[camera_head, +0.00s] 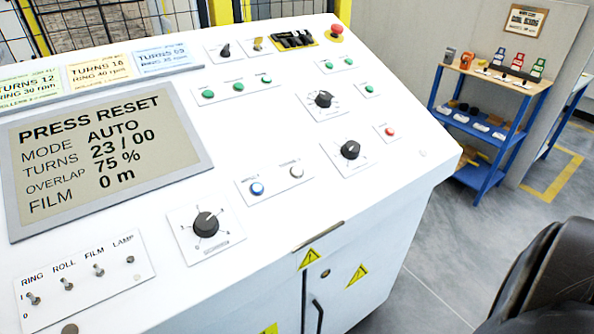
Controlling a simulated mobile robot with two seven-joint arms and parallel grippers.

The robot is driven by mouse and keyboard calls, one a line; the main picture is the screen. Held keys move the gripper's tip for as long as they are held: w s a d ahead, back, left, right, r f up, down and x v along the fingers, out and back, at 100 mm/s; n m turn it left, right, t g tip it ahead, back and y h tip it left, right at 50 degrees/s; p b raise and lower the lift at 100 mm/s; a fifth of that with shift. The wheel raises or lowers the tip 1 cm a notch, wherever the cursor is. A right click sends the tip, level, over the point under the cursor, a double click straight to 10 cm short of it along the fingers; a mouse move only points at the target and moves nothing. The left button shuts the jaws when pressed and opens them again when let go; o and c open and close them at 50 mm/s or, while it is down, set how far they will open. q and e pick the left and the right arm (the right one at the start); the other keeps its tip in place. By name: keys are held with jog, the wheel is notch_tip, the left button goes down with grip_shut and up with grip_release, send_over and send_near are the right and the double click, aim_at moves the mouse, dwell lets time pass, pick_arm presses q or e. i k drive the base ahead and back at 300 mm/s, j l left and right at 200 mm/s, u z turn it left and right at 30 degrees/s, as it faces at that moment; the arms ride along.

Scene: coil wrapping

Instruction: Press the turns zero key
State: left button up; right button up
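The white sloped control console (150,290) fills the left and middle of the head view. Its display (100,145) reads PRESS RESET, MODE AUTO, TURNS 23 / 00, OVERLAP 75 %, FILM 0 m. A small plate in the middle carries a blue key (257,188) and a white key (297,171). The labels above these two keys are too small to read surely, so I cannot tell which key is turns zero. Neither of my grippers is in view.
Rotary knobs (206,225), several green buttons (238,86), a red button (390,131) and a red emergency stop (337,29) are on the console. Toggle switches (67,283) sit front left. A blue-framed shelf (490,125) stands right. A dark object (550,285) fills the lower right corner.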

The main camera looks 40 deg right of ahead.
aim_at(296, 171)
jog(key=z, duration=1)
